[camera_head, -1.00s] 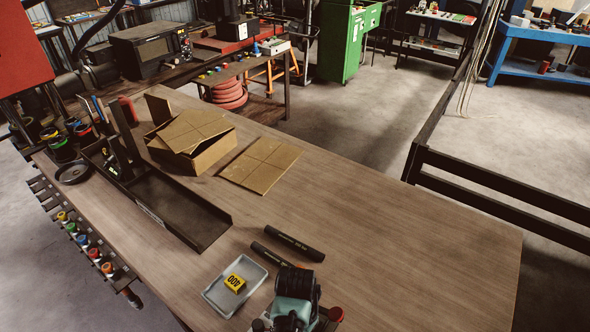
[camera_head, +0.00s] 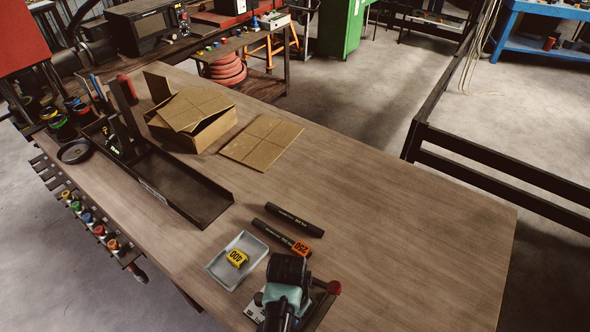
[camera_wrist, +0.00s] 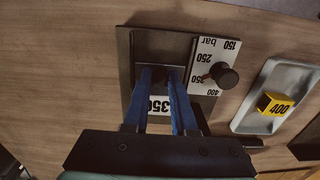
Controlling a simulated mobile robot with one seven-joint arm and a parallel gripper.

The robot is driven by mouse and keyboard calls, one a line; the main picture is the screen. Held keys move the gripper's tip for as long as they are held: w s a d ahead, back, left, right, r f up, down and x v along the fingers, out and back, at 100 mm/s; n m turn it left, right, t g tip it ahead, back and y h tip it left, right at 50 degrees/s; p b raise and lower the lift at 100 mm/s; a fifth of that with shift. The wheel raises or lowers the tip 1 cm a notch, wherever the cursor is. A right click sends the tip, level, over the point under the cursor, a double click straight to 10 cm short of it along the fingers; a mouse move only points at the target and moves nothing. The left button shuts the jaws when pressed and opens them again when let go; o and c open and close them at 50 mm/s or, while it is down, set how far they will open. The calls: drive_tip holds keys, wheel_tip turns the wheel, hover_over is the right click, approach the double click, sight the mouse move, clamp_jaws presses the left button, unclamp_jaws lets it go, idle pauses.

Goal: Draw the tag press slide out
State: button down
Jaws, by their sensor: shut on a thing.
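The tag press (camera_wrist: 123,50) is a dark plate in the wrist view, with a white pressure scale (camera_wrist: 207,52) and a black knob (camera_wrist: 223,76) on its right side. My gripper (camera_wrist: 161,72) reaches over it with two blue fingers, shut on a dark part that looks like the tag press slide; the gripped part is mostly hidden. A white 350 label (camera_wrist: 159,104) shows between the fingers. In the head view, my teal and black wrist covers most of the press; a piece of its scale (camera_head: 255,312) and a red ball (camera_head: 334,287) show beside it.
A grey tray (camera_head: 222,269) with a yellow 400 tag (camera_head: 237,258) stands close to the press. Two black hoses (camera_head: 294,220) lie behind it, one with an orange 250 tag (camera_head: 301,249). A cardboard box (camera_head: 215,134) and dark trough (camera_head: 205,213) are farther off. The right table side is clear.

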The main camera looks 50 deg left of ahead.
drive_tip(key=shift+s+d+p, duration=0.15)
drive_tip(key=shift+s+p, duration=0.2)
drive_tip(key=shift+s, duration=0.6)
drive_tip(key=shift+s+d+p, duration=0.15)
drive_tip(key=shift+s+p, duration=0.35)
drive_tip(key=shift+s+d+p, duration=0.15)
drive_tip(key=shift+s+p, duration=0.3)
drive_tip(key=shift+s, duration=0.05)
unclamp_jaws()
wheel_tip(320, 180, up, 5)
drive_tip(key=p, duration=0.4)
drive_tip(key=shift+f, duration=0.2)
drive_tip(key=shift+r, duration=2.2)
